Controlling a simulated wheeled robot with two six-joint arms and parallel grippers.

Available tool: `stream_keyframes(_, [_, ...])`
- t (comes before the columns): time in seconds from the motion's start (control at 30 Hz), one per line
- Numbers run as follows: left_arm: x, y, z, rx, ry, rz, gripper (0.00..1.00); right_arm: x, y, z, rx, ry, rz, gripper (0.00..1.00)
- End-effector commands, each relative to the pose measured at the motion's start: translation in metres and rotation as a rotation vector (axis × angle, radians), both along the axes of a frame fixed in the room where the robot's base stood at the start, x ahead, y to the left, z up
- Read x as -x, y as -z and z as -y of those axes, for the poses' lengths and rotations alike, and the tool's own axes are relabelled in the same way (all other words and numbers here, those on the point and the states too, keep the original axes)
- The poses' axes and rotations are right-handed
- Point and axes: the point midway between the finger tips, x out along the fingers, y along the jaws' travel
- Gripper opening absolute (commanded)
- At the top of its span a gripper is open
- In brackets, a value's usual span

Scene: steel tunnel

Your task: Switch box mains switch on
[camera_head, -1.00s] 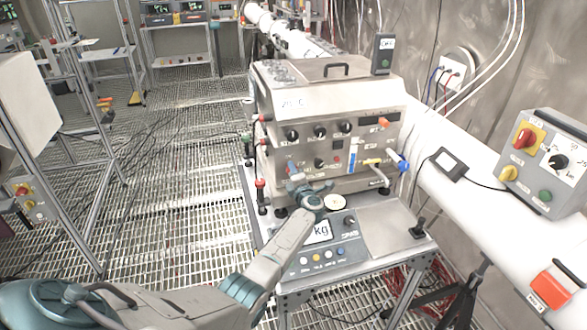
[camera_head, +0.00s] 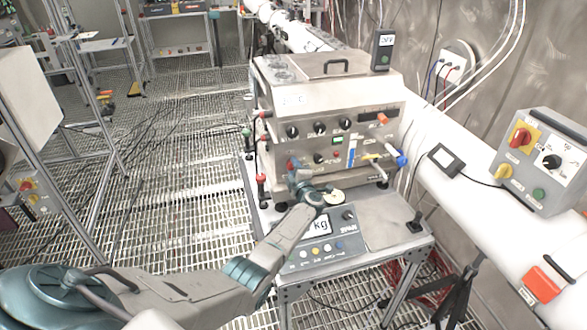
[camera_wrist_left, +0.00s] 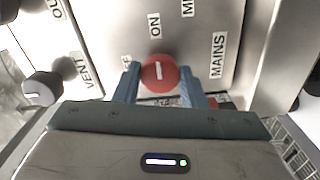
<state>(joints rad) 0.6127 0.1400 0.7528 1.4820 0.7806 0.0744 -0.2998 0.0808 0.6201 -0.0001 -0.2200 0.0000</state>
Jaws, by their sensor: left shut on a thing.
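The mains switch is a round red knob (camera_wrist_left: 158,72) with a white mark on the steel box's front. An "OFF" label, partly hidden, is just left of the knob. The "MAINS" label (camera_wrist_left: 217,55) is to the right. My left gripper (camera_wrist_left: 160,85) has one finger on each side of the knob and is shut on it. In the head view this gripper (camera_head: 297,176) is at the lower left of the box front (camera_head: 335,150). My right gripper is not in view.
Several black knobs and a lever (camera_head: 378,157) are on the box front. A grey switch box (camera_head: 545,160) hangs at the right.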

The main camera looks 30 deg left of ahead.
Motion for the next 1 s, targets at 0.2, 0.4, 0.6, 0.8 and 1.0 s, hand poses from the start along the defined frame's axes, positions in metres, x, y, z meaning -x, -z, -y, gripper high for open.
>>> stream_keyframes(0.2, [0.000, 0.001, 0.000, -0.002, 0.001, -0.002, 0.15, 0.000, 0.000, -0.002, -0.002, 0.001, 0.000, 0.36])
stream_keyframes(0.4, [0.000, 0.001, 0.000, -0.001, 0.000, -0.002, 0.59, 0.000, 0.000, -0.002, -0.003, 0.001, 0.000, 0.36])
stream_keyframes(0.6, [0.000, 0.000, 0.000, -0.001, 0.000, -0.001, 0.59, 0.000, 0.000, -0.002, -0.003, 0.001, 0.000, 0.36])
stream_keyframes(0.8, [0.007, 0.002, 0.008, 0.000, 0.001, -0.002, 0.59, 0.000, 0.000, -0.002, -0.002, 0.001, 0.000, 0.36])
stream_keyframes(1.0, [0.027, 0.003, 0.032, 0.002, 0.002, 0.000, 0.59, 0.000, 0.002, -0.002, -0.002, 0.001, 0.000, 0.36])
